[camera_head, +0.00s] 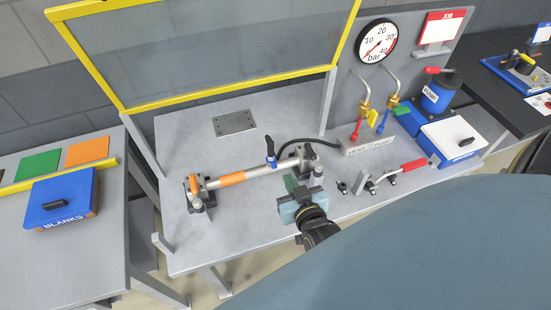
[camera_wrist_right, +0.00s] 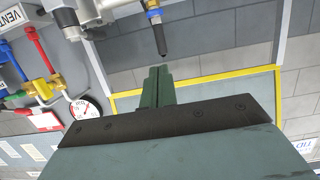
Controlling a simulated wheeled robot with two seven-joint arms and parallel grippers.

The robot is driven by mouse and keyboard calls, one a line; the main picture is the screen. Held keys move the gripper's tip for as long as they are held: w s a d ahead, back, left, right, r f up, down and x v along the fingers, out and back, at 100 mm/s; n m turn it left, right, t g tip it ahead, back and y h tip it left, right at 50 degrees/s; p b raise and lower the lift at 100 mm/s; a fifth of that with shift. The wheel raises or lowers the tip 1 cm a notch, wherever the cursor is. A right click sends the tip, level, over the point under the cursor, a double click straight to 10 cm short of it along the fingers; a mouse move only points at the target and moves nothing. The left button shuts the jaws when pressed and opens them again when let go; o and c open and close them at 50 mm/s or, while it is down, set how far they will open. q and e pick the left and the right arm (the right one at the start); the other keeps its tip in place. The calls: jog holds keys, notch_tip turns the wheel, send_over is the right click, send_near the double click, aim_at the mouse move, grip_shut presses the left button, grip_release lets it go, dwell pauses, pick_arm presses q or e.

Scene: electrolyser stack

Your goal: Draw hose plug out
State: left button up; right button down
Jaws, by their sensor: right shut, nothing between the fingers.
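A black hose (camera_head: 318,141) arcs from the labelled grey block (camera_head: 368,146) to the silver and orange tube assembly (camera_head: 232,179). At that end stands a black handle-like part (camera_head: 269,146) with a blue collar (camera_head: 271,163); I cannot tell whether this is the hose plug. A black tip (camera_wrist_right: 161,42) below a blue collar (camera_wrist_right: 154,14) shows in the right wrist view, just beyond my fingers. My right gripper (camera_head: 291,182) is in front of the tube's right end, its green fingers (camera_wrist_right: 157,86) together and empty, apart from the black tip. My left gripper is not in view.
A pressure gauge (camera_head: 376,41) and pipes with red, yellow and blue fittings stand behind the block. A red-handled clamp (camera_head: 400,170) is to the right. A yellow-framed screen (camera_head: 210,50) stands at the back. The bench's left front is clear.

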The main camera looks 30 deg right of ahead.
jog(key=b, duration=0.7)
send_over(275, 168)
jog(key=s, duration=0.2)
jog(key=f, duration=0.3)
jog(key=shift+w+a, duration=0.15)
jog(key=shift+w, duration=0.05)
notch_tip(275, 168, down, 2)
jog(key=b, duration=0.3)
jog(key=shift+f, duration=0.15)
jog(key=shift+f+b, duration=0.6)
jog(key=shift+b, duration=0.15)
jog(key=shift+f, duration=0.95)
jog(key=shift+s+f, duration=0.2)
jog(key=shift+f, duration=0.05)
notch_tip(275, 168, up, 6)
jog(key=p, duration=0.5)
jog(key=shift+w+f, duration=0.15)
jog(key=v, duration=0.9)
jog(key=shift+s, duration=0.4)
